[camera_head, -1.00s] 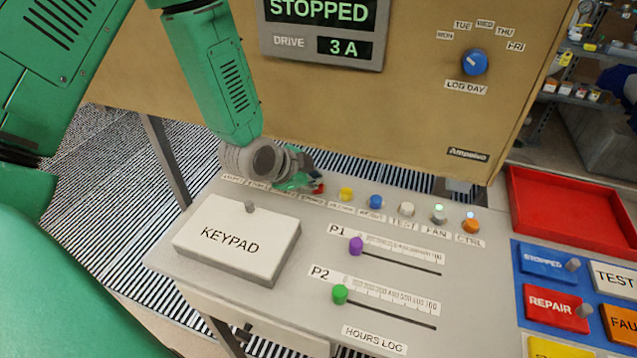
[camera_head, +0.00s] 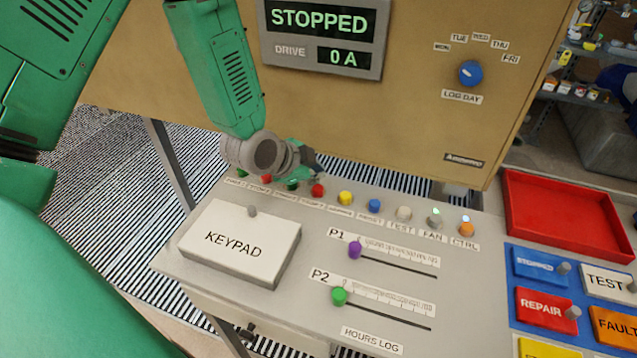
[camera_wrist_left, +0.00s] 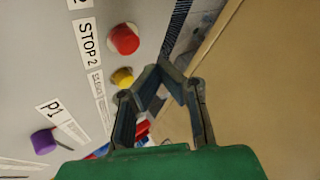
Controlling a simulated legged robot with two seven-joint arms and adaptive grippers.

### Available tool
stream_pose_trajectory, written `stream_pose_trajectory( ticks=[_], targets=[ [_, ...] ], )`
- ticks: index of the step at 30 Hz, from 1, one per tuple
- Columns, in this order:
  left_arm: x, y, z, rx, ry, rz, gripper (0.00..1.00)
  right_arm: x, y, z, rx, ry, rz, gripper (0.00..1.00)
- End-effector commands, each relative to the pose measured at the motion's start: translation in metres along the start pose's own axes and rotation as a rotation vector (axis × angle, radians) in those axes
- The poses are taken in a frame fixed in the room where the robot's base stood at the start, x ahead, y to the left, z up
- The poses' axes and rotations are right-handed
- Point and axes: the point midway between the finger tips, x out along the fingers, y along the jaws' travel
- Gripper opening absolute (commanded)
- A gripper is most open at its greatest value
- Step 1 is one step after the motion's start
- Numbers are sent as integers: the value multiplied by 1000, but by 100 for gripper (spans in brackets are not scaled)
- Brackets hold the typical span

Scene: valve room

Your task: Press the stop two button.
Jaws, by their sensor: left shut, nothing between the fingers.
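The stop two button is a red knob (camera_head: 317,190) in the button row at the back of the sloped panel, in the head view. In the left wrist view the red button (camera_wrist_left: 124,39) stands beside its "STOP 2" label. My left gripper (camera_head: 316,168) is above and behind the row, close to this button but apart from it. In the left wrist view its fingers (camera_wrist_left: 165,82) are shut and empty, over the panel's back edge. My right gripper is in neither view.
The row also holds a second red button (camera_head: 266,178), a green one (camera_head: 292,184) and a yellow one (camera_head: 345,198). The display (camera_head: 320,20) reads STOPPED and DRIVE 0 A. A keypad box (camera_head: 240,240) lies at the front left.

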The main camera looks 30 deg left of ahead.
Motion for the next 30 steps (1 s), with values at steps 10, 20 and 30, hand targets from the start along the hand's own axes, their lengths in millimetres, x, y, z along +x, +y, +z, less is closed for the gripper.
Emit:
stream_pose_trajectory(
  ticks=[10,20,30],
  targets=[
    [-24,-18,-18,1,0,0,0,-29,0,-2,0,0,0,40],
    [-23,-17,-17,0,0,0,0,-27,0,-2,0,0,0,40],
    [-23,-17,-17,0,0,0,0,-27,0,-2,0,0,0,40]
  ],
)
